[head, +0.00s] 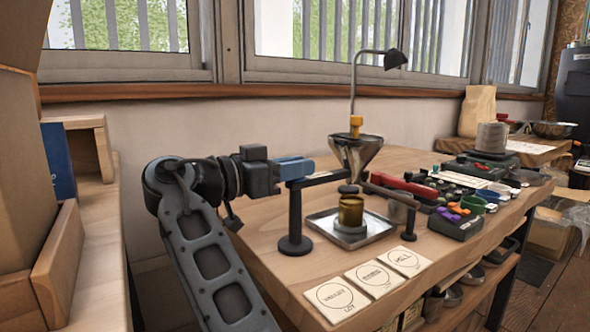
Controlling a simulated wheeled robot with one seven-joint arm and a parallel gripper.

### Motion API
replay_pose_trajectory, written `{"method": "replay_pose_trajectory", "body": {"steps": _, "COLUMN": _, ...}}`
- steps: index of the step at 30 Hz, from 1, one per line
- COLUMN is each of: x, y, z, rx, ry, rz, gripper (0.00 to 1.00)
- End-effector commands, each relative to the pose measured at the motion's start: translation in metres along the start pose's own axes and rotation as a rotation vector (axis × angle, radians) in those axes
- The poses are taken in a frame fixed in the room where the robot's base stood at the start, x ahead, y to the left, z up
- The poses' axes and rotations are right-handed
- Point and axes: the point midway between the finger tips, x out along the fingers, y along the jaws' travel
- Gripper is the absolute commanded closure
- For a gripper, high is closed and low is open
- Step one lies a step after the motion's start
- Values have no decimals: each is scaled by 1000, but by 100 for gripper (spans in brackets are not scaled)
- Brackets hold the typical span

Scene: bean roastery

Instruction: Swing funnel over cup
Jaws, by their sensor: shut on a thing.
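A metal funnel (357,153) sits at the end of a thin black swing arm (325,179), which stands on a black post (295,216) with a round base. A brass-coloured cup (350,212) stands upright on a shallow metal tray (324,226). In the head view the funnel's spout appears above the cup, with a dark round piece between them; exact alignment is hard to judge. My gripper (308,168), with blue fingers, is at the left of the funnel, by the swing arm. It is shut on what looks like the swing arm; the contact is partly hidden.
A second post (409,222) carries a dark bar right of the cup, with a greyish cup (397,209) beside it. A lamp (395,60) arches behind the funnel. Labelled cards (376,278) lie in front. Trays with small coloured items (455,220) fill the right side.

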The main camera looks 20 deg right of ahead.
Motion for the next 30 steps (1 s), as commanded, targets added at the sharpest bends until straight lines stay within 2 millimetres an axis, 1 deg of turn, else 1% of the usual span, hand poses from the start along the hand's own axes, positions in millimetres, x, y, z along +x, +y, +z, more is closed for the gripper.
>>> {"method": "replay_pose_trajectory", "body": {"steps": 10, "x": 1, "y": 0, "z": 1, "rx": -2, "ry": -1, "rz": 4, "gripper": 100}}
{"method": "replay_pose_trajectory", "body": {"steps": 11, "x": 1, "y": 0, "z": 1, "rx": -2, "ry": -1, "rz": 4, "gripper": 79}}
{"method": "replay_pose_trajectory", "body": {"steps": 17, "x": 1, "y": 0, "z": 1, "rx": -1, "ry": -1, "rz": 3, "gripper": 60}}
{"method": "replay_pose_trajectory", "body": {"steps": 25, "x": 0, "y": 0, "z": -2, "rx": 0, "ry": 0, "rz": 2, "gripper": 60}}
{"method": "replay_pose_trajectory", "body": {"steps": 28, "x": 1, "y": 0, "z": -10, "rx": 1, "ry": 0, "rz": 2, "gripper": 60}}
{"method": "replay_pose_trajectory", "body": {"steps": 30, "x": 1, "y": 0, "z": -21, "rx": 2, "ry": -1, "rz": 3, "gripper": 60}}
